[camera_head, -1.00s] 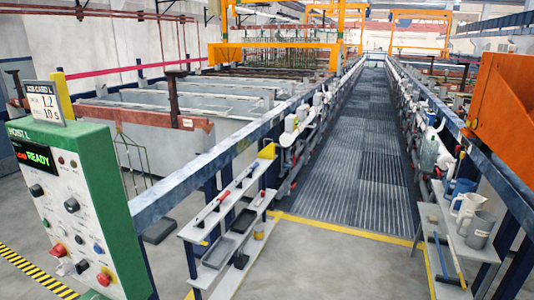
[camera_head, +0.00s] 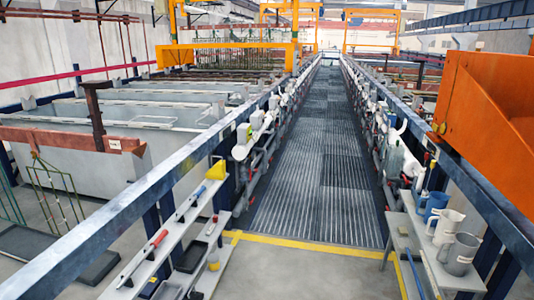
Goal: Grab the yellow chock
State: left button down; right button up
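The yellow chock (camera_head: 216,171) is a small wedge-like block at the far end of the upper shelf (camera_head: 181,228) of the left rack, beside the blue rail. Nothing hides it from this side. Neither of my grippers shows in the head view, so their states cannot be seen.
The upper left shelf also holds a blue-handled tool (camera_head: 196,193) and a red-handled tool (camera_head: 157,239). The grated walkway (camera_head: 318,170) is clear. On the right are jugs (camera_head: 461,254) and an orange structure (camera_head: 490,100).

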aim_at(218, 172)
jog(key=i+l, duration=0.1)
jog(key=i, duration=1.05)
jog(key=i+l, duration=0.1)
jog(key=i, duration=1.1)
jog(key=i+l+u, duration=0.15)
jog(key=i+u, duration=0.3)
jog(key=i+l+u, duration=0.35)
jog(key=i+u, duration=0.15)
jog(key=i, duration=0.15)
jog(key=i+l+u, duration=0.45)
jog(key=l, duration=0.1)
